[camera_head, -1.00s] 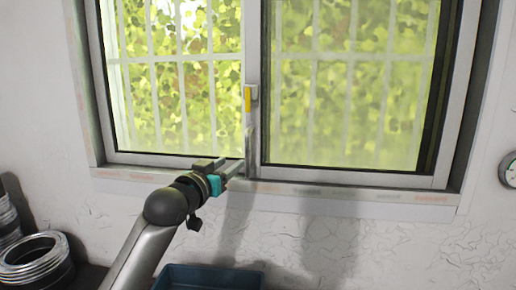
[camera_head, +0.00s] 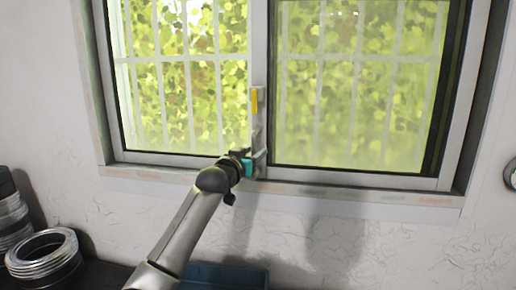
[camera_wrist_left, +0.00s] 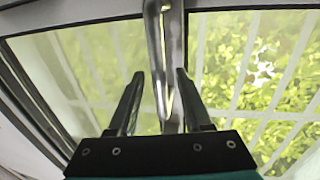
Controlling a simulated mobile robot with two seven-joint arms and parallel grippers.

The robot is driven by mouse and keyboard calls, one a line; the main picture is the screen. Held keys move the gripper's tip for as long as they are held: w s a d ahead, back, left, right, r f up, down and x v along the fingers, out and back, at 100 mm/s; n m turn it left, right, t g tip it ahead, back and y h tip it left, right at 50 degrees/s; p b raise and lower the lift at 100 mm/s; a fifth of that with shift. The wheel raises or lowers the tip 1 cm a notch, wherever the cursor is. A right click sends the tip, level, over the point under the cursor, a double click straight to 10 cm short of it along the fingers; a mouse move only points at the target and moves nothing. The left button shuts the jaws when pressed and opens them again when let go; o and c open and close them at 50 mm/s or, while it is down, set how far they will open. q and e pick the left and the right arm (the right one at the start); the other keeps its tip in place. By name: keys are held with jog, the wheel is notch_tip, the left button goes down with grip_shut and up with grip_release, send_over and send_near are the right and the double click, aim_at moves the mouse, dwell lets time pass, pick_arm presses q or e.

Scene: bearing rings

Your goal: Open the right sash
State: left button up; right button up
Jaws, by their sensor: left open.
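The window's right sash (camera_head: 355,95) has a hazy pane and pale frame; a dark band runs down its right side. A grey upright handle with a yellow patch (camera_head: 254,101) is on the centre stile (camera_head: 259,45). My left gripper (camera_head: 256,160) is at the foot of this stile, just below the yellow patch. In the left wrist view, my left gripper (camera_wrist_left: 157,72) is open, with its fingers on either side of a grey upright bar (camera_wrist_left: 157,55). Contact is unclear. My right gripper is not in view.
The left pane (camera_head: 185,85) shows clearer leaves behind white bars. The window sill (camera_head: 340,195) runs below. A blue bin (camera_head: 225,276) and stacked metal rings (camera_head: 42,254) are low at the left. A round gauge (camera_head: 511,174) is at the right edge.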

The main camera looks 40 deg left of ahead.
aim_at(258, 172)
pick_arm(q)
jog(key=shift+x, duration=1.55)
jog(key=shift+w, duration=0.1)
grip_shut()
dwell(0.4)
